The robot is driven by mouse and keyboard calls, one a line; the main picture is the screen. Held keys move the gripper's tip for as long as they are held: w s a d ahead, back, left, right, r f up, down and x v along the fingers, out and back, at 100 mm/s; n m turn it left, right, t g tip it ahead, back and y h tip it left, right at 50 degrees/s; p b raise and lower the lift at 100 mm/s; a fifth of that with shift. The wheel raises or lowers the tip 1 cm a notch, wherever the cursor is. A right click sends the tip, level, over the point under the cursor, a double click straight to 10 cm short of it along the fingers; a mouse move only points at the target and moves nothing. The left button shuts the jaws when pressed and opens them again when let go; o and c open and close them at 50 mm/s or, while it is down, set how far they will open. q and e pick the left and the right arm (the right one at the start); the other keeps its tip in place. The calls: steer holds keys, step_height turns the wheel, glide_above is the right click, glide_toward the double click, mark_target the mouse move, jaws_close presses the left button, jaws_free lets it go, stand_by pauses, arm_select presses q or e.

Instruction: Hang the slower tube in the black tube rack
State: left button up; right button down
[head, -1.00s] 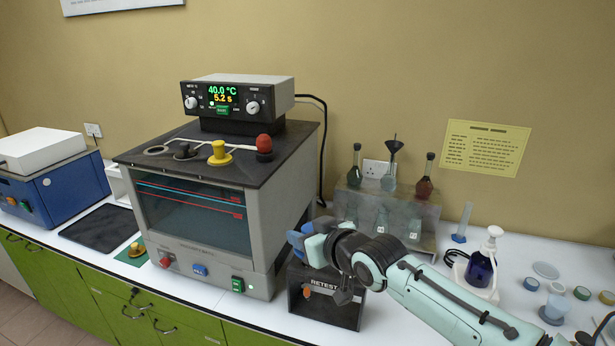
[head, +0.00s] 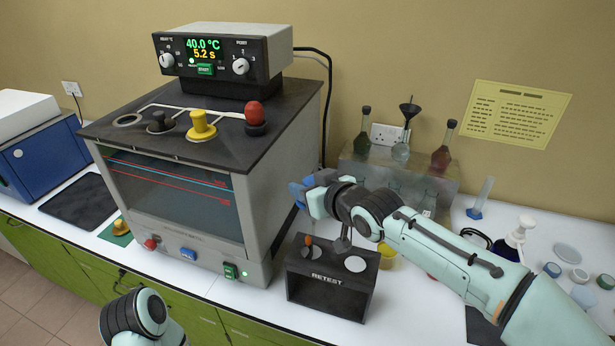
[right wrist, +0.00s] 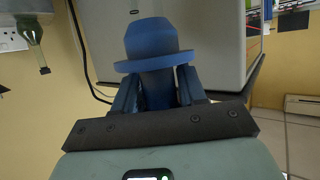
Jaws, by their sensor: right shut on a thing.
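The black tube rack (head: 330,291), marked RETEST, stands on the white bench right of the heated bath. An orange-brown piece (head: 308,241) stands at its left opening, and a pale round spot (head: 355,264) shows on its top at right. My right gripper (head: 303,192) is above and behind the rack, beside the bath's right side. It is shut on a blue flanged stopper-like piece (right wrist: 157,55), clear in the right wrist view. Any tube below it is hidden. My left gripper is out of view; only part of my left arm shows at the bottom.
The bath (head: 190,210) has a yellow knob (head: 202,126), a red knob (head: 255,115), a black knob and an empty ring on top. Flasks stand on a shelf (head: 445,172) behind my right arm. Bare bench lies left of the rack.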

steer(key=f, duration=0.2)
steer(key=shift+w+f, duration=0.2)
steer(key=shift+f, duration=0.15)
steer(key=shift+s+f+b, duration=0.1)
steer(key=shift+f+b, duration=0.25)
step_height(320, 180, down, 3)
steer(key=shift+r+b, duration=0.1)
steer(key=shift+b, duration=0.7)
steer(key=shift+f+b, duration=1.1)
steer(key=shift+f, duration=0.7)
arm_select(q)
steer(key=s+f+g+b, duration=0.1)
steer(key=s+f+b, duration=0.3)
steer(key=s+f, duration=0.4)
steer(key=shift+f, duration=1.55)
arm_select(e)
steer(key=shift+f, duration=2.85)
arm_select(q)
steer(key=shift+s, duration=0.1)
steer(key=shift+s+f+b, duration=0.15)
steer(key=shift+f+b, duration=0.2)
steer(key=shift+b, duration=0.1)
arm_select(e)
steer(key=shift+s+f, duration=0.1)
steer(key=shift+f, duration=0.3)
steer(key=c, duration=0.5)
jaws_free()
steer(key=shift+c, duration=0.2)
